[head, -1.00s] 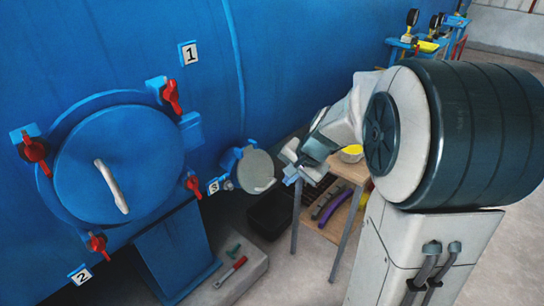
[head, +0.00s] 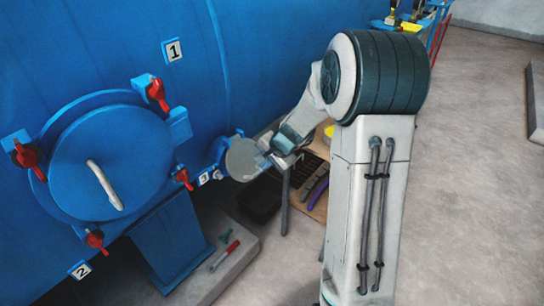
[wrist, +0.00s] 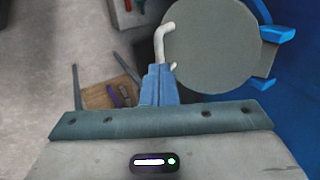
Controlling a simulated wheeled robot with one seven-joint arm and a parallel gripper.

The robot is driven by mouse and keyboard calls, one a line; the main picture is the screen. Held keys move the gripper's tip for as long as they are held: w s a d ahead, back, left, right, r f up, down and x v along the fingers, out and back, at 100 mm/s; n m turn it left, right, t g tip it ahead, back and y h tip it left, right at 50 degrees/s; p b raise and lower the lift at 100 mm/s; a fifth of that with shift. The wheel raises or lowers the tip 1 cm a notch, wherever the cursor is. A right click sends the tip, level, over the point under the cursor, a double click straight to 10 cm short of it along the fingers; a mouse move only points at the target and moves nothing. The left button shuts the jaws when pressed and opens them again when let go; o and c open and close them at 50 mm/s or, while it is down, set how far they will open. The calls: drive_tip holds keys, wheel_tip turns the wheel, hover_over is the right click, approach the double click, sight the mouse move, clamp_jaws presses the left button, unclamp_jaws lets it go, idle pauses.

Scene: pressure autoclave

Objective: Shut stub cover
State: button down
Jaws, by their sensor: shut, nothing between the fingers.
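The stub cover (head: 242,158) is a grey round disc beside the large blue door, with a blue stub flange (head: 221,149) partly visible behind its left side. In the wrist view the cover (wrist: 220,50) fills the upper right, with blue brackets at its right edge. Its pale curved handle (wrist: 160,45) is on the left part of the disc. My gripper (head: 267,158) is at the cover's right side. In the wrist view my blue fingers (wrist: 158,70) are shut and empty, just below the handle's end. I cannot tell whether they touch it. The gap behind the cover is hidden.
The large blue door (head: 110,160) with red clamps stands to the left. A small wooden table (head: 318,200) with tools is below my arm. A red-handled tool (head: 225,255) lies on a grey plinth.

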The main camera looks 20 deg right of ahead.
sight(259, 172)
drive_tip(key=shift+x, duration=1.55)
drive_tip(key=shift+f+b, duration=0.2)
drive_tip(key=shift+b, duration=0.3)
